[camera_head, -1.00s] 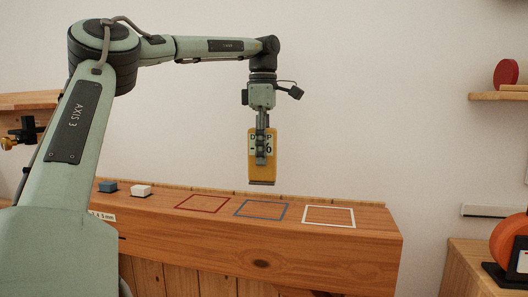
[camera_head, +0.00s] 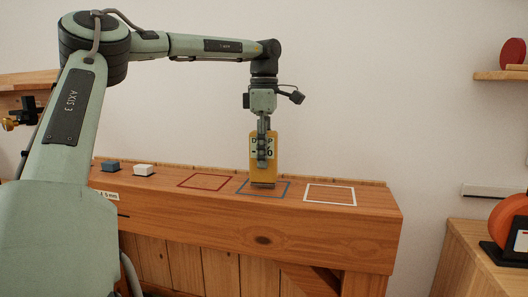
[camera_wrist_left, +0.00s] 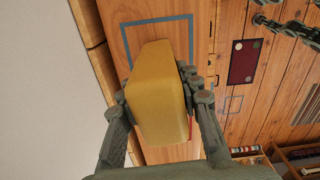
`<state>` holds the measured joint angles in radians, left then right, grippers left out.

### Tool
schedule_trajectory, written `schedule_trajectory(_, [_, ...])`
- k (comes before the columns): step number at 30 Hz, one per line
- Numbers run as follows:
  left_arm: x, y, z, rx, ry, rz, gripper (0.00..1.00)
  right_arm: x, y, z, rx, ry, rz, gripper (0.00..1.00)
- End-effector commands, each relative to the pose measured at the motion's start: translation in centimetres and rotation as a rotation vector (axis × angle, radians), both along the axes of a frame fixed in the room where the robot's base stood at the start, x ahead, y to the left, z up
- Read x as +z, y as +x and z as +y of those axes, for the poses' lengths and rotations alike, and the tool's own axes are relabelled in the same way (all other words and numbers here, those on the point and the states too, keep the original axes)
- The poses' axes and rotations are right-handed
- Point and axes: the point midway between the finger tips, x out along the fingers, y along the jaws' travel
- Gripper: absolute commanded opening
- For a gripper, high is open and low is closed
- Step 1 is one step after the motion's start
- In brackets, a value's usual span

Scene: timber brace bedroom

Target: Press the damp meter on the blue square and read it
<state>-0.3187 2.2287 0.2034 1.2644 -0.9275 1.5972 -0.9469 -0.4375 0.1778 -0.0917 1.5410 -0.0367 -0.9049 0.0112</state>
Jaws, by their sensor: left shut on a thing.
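The yellow damp meter (camera_head: 264,172) is upright in my left gripper (camera_head: 262,158), which is shut on it. The blue square (camera_head: 287,188) is an outline on the wooden beam top. The meter's lower end is over the square; I cannot tell whether it touches the wood.
A red square (camera_head: 205,181) lies left of the blue one, a white square (camera_head: 330,202) right. A blue block (camera_head: 110,165) and white block (camera_head: 143,170) sit further left on the beam. The wall is close behind. An orange round object (camera_head: 509,218) stands on the right cabinet.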

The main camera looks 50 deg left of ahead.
Motion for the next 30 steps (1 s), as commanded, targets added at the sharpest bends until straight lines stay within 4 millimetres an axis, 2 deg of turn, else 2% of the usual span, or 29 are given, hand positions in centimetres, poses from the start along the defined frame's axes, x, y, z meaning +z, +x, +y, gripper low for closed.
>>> schedule_trajectory(30, [-0.56,-0.01,-0.01,0.000,0.000,0.000,0.05,-0.19,-0.02,-0.01,0.000,0.000,0.000,0.40])
